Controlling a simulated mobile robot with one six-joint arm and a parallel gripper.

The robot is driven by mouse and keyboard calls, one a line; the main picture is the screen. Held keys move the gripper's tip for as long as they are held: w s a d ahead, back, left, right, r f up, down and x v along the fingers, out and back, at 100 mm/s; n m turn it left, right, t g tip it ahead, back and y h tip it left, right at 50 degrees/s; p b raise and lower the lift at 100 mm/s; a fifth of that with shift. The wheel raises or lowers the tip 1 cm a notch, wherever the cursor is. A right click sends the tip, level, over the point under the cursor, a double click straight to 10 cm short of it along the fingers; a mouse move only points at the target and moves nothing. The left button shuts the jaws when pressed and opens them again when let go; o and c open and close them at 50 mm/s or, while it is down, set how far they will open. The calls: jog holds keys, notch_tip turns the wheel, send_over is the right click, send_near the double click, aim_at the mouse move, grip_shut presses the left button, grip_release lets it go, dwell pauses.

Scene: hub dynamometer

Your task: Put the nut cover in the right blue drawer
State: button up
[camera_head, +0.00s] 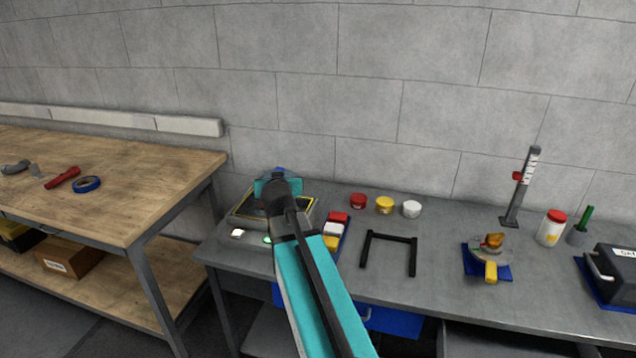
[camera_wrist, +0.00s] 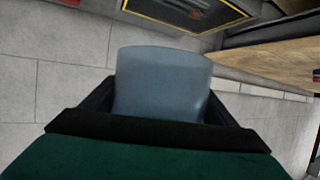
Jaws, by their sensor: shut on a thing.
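My gripper (camera_wrist: 160,100) is shut on a smooth grey-blue, cup-like piece (camera_wrist: 162,80), which looks like the nut cover. It stands up between the two dark fingers in the wrist view. In the head view my gripper (camera_head: 278,178) is above the left back of the grey bench, with a bit of blue showing past it. My arm hides most of the held piece there. The right blue drawer (camera_head: 397,321) shows under the bench, just right of my arm; another blue front (camera_head: 278,294) shows left of it. I cannot tell whether either drawer is open.
A wooden table (camera_head: 120,180) stands left across a gap.

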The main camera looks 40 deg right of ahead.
jog(key=w+a+r+n+t+y, duration=0.1)
jog(key=a+r+n+y, duration=0.1)
jog(key=a, duration=1.1)
jog(key=w+a+r+n+y, duration=0.1)
jog(key=a+r+n+y, duration=0.2)
jog(key=a, duration=1)
jog(key=shift+a+r+n+t+y, duration=0.15)
jog(key=shift+n+t+y, duration=0.25)
jog(key=shift+y, duration=0.4)
